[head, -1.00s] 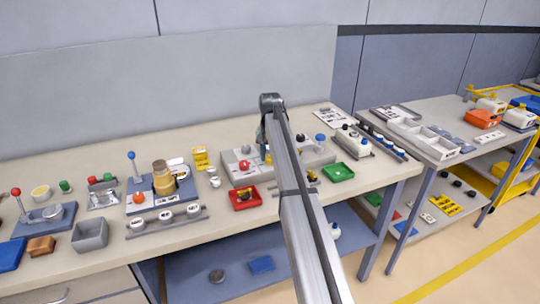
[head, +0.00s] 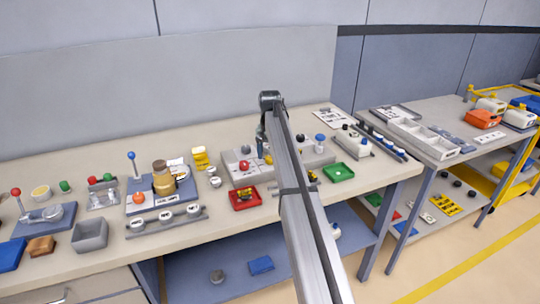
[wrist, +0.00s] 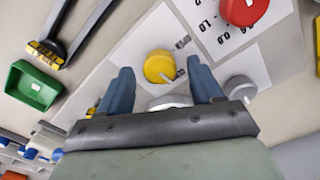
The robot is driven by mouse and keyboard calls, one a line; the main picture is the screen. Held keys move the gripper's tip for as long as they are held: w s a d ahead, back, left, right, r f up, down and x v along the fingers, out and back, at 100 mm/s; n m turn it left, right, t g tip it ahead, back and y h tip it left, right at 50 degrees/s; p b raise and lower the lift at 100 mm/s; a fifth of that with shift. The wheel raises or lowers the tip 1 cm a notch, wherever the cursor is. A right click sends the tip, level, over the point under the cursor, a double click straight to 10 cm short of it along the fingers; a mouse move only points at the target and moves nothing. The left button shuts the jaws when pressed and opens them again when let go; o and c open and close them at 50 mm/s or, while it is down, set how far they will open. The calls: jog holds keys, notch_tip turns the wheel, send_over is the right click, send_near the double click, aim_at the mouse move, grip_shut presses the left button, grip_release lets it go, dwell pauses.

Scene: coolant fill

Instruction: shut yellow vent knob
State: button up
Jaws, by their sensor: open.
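The yellow vent knob (wrist: 159,67) is a round cap with a dark pointer mark on a white label plate. In the wrist view it shows between the tips of my open gripper (wrist: 161,70), whose two blue fingers stand on either side. I cannot tell whether the fingers reach down around it; no contact is clear. In the head view a bit of the yellow knob (head: 268,159) shows on the grey panel (head: 236,178), beside my gripper (head: 261,148). My arm hides part of the panel.
A red knob (wrist: 244,8) and a grey knob (wrist: 240,88) sit close by on the panel. A pale round part (wrist: 170,101) lies between the finger bases. A green tray (wrist: 33,85) is at the left of the wrist view. A red tray (head: 244,198) stands before the panel.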

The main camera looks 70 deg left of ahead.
aim_at(270, 157)
notch_tip(270, 157, up, 13)
dwell(0.4)
dwell(0.5)
